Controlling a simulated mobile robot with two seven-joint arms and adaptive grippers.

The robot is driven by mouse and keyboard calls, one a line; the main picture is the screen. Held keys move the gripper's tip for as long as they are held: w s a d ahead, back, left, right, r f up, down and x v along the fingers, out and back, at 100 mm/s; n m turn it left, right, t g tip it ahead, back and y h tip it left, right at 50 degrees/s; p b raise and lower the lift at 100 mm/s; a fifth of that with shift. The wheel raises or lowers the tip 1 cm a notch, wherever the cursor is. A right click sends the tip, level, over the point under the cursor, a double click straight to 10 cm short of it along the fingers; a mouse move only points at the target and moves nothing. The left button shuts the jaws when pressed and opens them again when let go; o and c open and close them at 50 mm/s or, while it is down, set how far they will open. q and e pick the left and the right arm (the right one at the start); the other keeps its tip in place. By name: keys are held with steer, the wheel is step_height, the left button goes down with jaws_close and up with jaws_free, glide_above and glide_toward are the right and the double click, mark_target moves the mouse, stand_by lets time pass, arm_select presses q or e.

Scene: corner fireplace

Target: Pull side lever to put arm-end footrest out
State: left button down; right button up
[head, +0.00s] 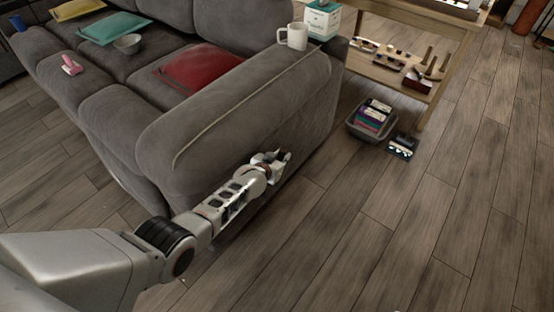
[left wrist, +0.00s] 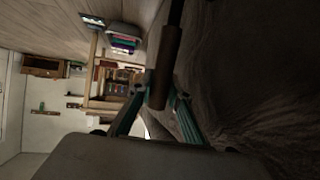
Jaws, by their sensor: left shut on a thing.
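The grey couch (head: 215,110) stands with its near arm facing me. My left gripper (head: 274,160) is at the outer side of that arm, low down. In the left wrist view a brown lever handle with a dark shaft (left wrist: 167,57) runs between the fingers of my left gripper (left wrist: 158,92), which is shut on it. The couch's grey side (left wrist: 235,90) fills the right of that view. In the head view the lever is hidden behind the gripper. The seat front (head: 105,145) near this arm shows no panel sticking out. My right gripper is not in view.
A white mug (head: 292,36) and a box (head: 323,18) stand on the couch arm. A wooden shelf table (head: 440,62) stands beyond it. A grey bin (head: 371,120) and a small dark box (head: 403,145) are on the floor. Floor at right is clear.

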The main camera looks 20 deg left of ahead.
arm_select(q)
steer(key=shift+w+d+f, duration=0.2)
steer(key=shift+w+f, duration=0.05)
steer(key=shift+w, duration=0.1)
steer(key=shift+g, duration=0.3)
steer(key=c, duration=1.9)
jaws_free()
steer(key=shift+v, duration=5.95)
steer(key=shift+d, duration=0.1)
